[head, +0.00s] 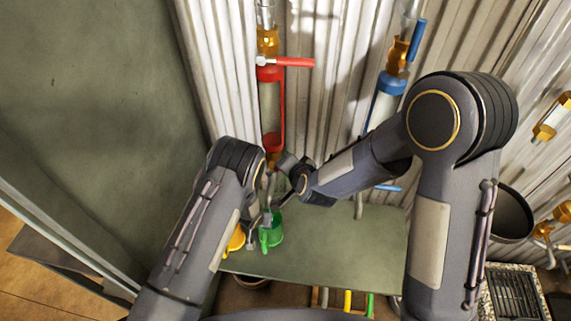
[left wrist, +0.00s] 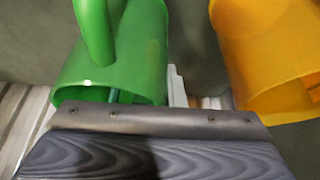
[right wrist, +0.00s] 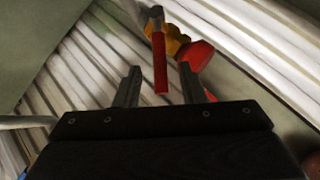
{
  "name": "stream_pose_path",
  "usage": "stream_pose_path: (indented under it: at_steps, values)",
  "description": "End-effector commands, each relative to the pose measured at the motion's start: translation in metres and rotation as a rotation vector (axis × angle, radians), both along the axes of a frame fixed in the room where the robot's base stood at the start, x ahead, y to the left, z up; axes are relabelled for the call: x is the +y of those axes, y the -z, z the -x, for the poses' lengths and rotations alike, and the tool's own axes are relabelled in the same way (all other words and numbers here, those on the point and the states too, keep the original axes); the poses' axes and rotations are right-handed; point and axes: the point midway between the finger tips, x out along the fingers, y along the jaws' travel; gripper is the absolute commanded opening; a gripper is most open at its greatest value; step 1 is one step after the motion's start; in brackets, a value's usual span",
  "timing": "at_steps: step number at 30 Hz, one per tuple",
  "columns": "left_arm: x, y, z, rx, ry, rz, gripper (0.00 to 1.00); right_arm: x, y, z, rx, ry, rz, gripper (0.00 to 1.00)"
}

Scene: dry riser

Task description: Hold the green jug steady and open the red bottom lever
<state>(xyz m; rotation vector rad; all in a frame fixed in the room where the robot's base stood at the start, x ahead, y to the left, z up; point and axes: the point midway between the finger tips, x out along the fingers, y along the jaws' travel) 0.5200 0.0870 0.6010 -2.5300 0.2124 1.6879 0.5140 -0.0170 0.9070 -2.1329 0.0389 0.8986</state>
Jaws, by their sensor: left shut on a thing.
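The green jug (head: 272,235) is at the left end of the green table, below the red-framed pipe. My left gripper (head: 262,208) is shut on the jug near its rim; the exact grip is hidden. The jug fills the upper left of the left wrist view (left wrist: 140,60), its handle towards the camera. My right gripper (head: 283,172) is beside the pipe's lower end, just above the jug. In the right wrist view its jaws (right wrist: 160,88) are open, with the red bottom lever (right wrist: 160,65) showing between the fingertips; contact cannot be told. My right gripper hides this lever in the head view.
A yellow jug (head: 236,240) stands left of the green one, partly behind my left arm. A red upper lever (head: 292,62) sits higher on the pipe. A blue-framed pipe (head: 386,100) is to the right. The green table (head: 330,245) is mostly clear. Corrugated metal stands behind.

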Motion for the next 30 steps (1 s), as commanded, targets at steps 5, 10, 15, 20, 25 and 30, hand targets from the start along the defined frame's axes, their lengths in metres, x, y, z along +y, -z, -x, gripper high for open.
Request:
stream_pose_path:
  at_steps: [5, 10, 15, 20, 25, 30]
  values:
    - [0.000, 0.001, 0.001, 0.003, 0.000, -0.001, 0.00, -0.004, -0.010, 0.012, 0.000, 0.001, -0.001, 0.37]
    - [0.000, 0.001, 0.001, 0.004, 0.001, -0.001, 0.00, -0.005, -0.012, 0.015, 0.000, 0.001, -0.001, 0.37]
    - [0.000, 0.001, 0.001, 0.004, 0.001, -0.001, 0.00, -0.005, -0.012, 0.015, 0.001, 0.001, 0.000, 0.36]
    - [0.000, 0.001, 0.002, 0.004, 0.001, -0.001, 0.00, -0.012, -0.001, 0.017, 0.055, 0.019, -0.017, 0.15]
    - [0.000, 0.001, 0.001, 0.004, 0.001, -0.002, 0.00, -0.037, 0.047, 0.027, 0.331, 0.123, -0.119, 0.00]
    - [0.000, 0.001, 0.001, 0.003, 0.001, -0.001, 0.00, -0.053, 0.095, 0.047, 0.730, 0.264, -0.381, 0.00]
